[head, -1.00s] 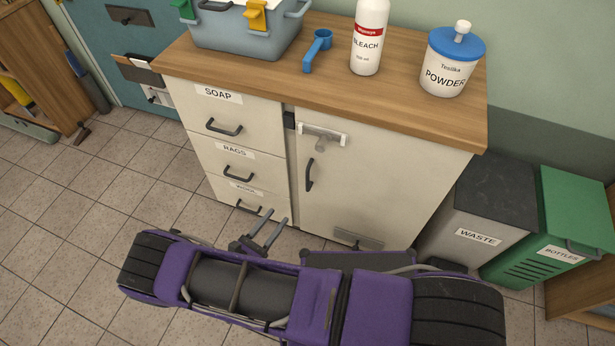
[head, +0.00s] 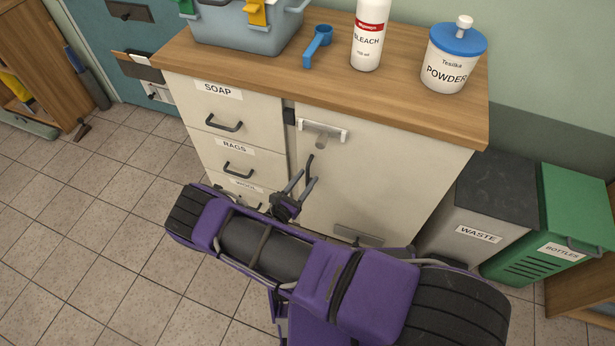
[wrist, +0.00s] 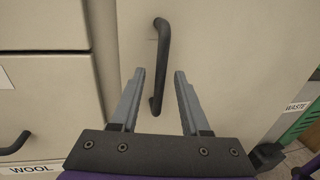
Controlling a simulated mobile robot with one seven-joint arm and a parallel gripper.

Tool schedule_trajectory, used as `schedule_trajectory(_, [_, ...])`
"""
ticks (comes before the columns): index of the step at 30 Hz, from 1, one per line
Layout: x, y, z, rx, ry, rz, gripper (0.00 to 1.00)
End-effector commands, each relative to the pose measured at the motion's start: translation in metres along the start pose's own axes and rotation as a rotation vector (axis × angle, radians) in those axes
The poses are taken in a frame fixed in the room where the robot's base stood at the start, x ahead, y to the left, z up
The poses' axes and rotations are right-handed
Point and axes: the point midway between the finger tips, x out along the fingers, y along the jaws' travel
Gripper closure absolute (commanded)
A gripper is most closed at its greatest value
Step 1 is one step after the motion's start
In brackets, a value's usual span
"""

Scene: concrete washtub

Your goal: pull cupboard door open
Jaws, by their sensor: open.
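The cream cupboard door (head: 375,185) is closed, on the right half of the cabinet under the wooden top. Its dark vertical handle (head: 309,166) is near the door's left edge. In the wrist view the handle (wrist: 162,60) stands upright ahead of my gripper (wrist: 158,75). The handle's lower end appears between the two fingers; I cannot tell how deep it sits between them. In the head view my gripper (head: 301,182) is at the handle's lower part, with its fingers apart. The gripper is open and holds nothing.
Drawers labelled SOAP (head: 217,90), RAGS and WOOL are left of the door. A metal latch-like fitting (head: 323,131) is at the door's top. A grey WASTE bin (head: 480,205) and green BOTTLES bin (head: 575,220) stand right.

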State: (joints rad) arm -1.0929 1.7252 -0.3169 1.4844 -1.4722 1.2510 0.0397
Motion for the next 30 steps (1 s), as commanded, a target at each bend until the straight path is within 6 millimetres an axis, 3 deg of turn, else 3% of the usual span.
schedule_trajectory(4, [0.0117, -0.0002, 0.0001, 0.000, -0.001, 0.000, 0.54])
schedule_trajectory(13, [0.0145, -0.0001, 0.0004, 0.000, -0.001, 0.000, 0.54])
schedule_trajectory(14, [0.0144, -0.0001, 0.0004, 0.000, -0.001, 0.000, 0.56])
schedule_trajectory(21, [0.0141, 0.0000, 0.0003, 0.000, -0.001, 0.000, 0.99])
schedule_trajectory(30, [0.0140, 0.0000, 0.0004, 0.000, -0.001, 0.000, 1.00])
